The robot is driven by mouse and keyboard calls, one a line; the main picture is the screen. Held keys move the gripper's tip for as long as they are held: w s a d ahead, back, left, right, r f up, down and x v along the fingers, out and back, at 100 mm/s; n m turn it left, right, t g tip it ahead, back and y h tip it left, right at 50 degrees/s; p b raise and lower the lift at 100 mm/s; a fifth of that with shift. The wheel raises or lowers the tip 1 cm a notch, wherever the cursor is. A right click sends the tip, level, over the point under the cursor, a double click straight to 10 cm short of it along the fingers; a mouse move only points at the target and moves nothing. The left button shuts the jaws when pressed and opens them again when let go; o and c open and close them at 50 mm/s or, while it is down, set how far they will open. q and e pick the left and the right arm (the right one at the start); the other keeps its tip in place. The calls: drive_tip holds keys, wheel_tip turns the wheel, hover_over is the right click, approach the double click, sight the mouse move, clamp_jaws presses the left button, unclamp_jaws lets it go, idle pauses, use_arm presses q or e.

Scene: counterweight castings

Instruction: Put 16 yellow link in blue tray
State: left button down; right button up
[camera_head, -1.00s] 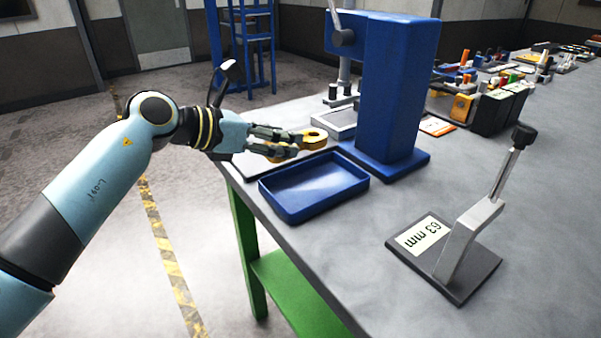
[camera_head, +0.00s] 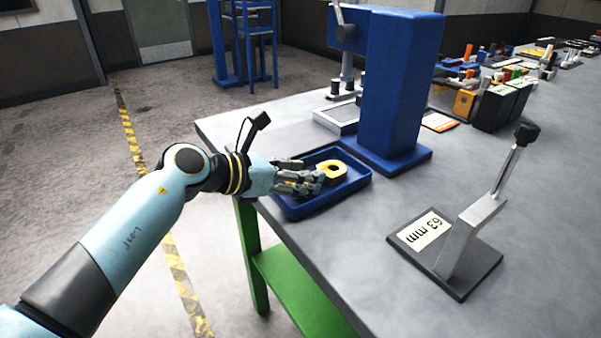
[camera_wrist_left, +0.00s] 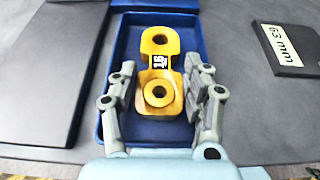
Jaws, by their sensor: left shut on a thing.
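The yellow link (camera_head: 342,172) has a ring at each end and a "16" label in its middle. My left gripper (camera_head: 312,181) is shut on it near one end. In the left wrist view the link (camera_wrist_left: 159,78) lies between the two fingers, its far ring pointing away. The gripper and link are over the blue tray (camera_head: 335,202), low within its outline; I cannot tell whether the link touches the floor. The tray (camera_wrist_left: 130,45) shows nothing else inside. My right gripper is not in view.
A blue press stand (camera_head: 400,90) rises just behind the tray. A dark plate marked "63 mm" (camera_head: 410,240) with an upright lever is to the right. Several parts and black boxes (camera_head: 500,105) stand at the back right. The grey bench between is clear.

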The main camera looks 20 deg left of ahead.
use_arm(q)
drive_tip(key=c, duration=0.6)
unclamp_jaws()
